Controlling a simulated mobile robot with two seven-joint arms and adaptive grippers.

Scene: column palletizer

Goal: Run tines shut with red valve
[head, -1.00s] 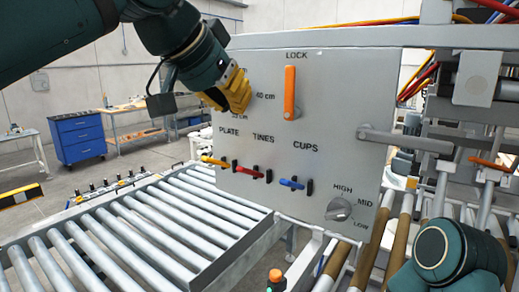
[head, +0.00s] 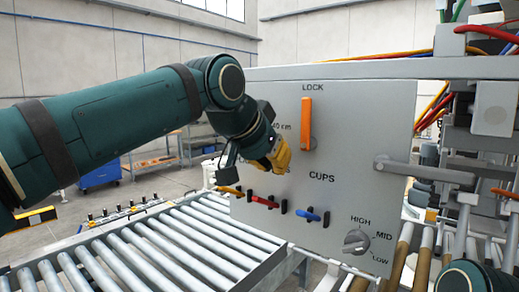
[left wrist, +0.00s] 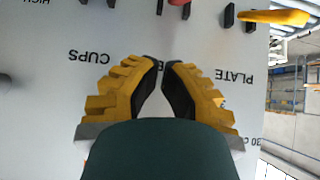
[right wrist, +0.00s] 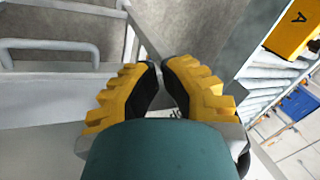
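The red valve (head: 264,201) is a small handle on the grey control panel (head: 350,130), lying roughly sideways near a black post. A bit of its red shows at the top edge of the left wrist view (left wrist: 179,2). My left gripper (head: 281,162) is in front of the panel, above the red valve and apart from it, hiding the PLATE and TINES labels in the head view. In the left wrist view its fingertips (left wrist: 160,65) are nearly together over the TINES label, with nothing between them. My right gripper (right wrist: 159,65) also has its tips nearly together, empty.
The yellow valve (head: 229,191) is left of the red one, the blue valve (head: 308,215) right. An orange LOCK lever (head: 306,122) stands upright above. A grey knob (head: 356,241) is lower right. A roller conveyor (head: 150,245) runs in front of the panel's left side.

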